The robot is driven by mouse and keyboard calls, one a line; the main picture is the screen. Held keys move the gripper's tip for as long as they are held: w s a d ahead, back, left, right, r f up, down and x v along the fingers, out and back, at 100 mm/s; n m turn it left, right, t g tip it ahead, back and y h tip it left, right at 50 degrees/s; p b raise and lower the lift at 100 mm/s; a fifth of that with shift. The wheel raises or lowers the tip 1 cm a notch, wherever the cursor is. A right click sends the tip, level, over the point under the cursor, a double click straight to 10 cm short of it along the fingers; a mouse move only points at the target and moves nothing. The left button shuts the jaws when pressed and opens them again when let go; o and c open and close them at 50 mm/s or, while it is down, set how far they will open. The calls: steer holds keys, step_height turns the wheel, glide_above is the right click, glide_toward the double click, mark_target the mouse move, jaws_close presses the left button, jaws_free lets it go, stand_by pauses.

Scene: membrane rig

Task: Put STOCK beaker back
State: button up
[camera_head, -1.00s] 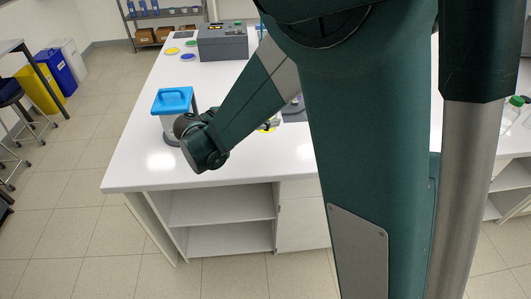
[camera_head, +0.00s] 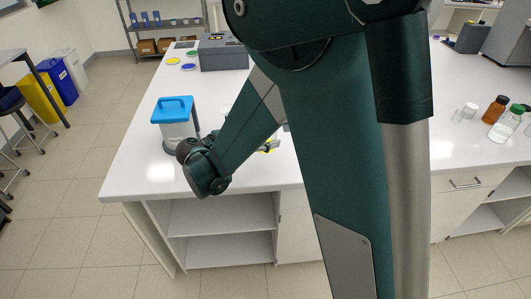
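No beaker with a readable STOCK label shows. A small clear vessel (camera_head: 465,112) stands on the right part of the white bench, left of the bottles; it may be a beaker, but I cannot tell.
A brown bottle (camera_head: 495,109) and a green-capped clear bottle (camera_head: 507,123) stand at the right. A grey box (camera_head: 223,54) and coloured discs (camera_head: 173,61) are at the back left. The bench's front left corner is clear.

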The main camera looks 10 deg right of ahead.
steer(key=shift+f, duration=1.1)
steer(key=shift+f+b, duration=0.6)
steer(key=shift+f, duration=1.3)
steer(key=shift+f, duration=0.2)
steer(key=o, duration=1)
steer(key=shift+r, duration=0.1)
steer(key=shift+o, duration=0.2)
steer(key=shift+r, duration=0.1)
steer(key=shift+a+r, duration=0.1)
steer(key=shift+p+v, duration=1.1)
steer(key=shift+v, duration=4.8)
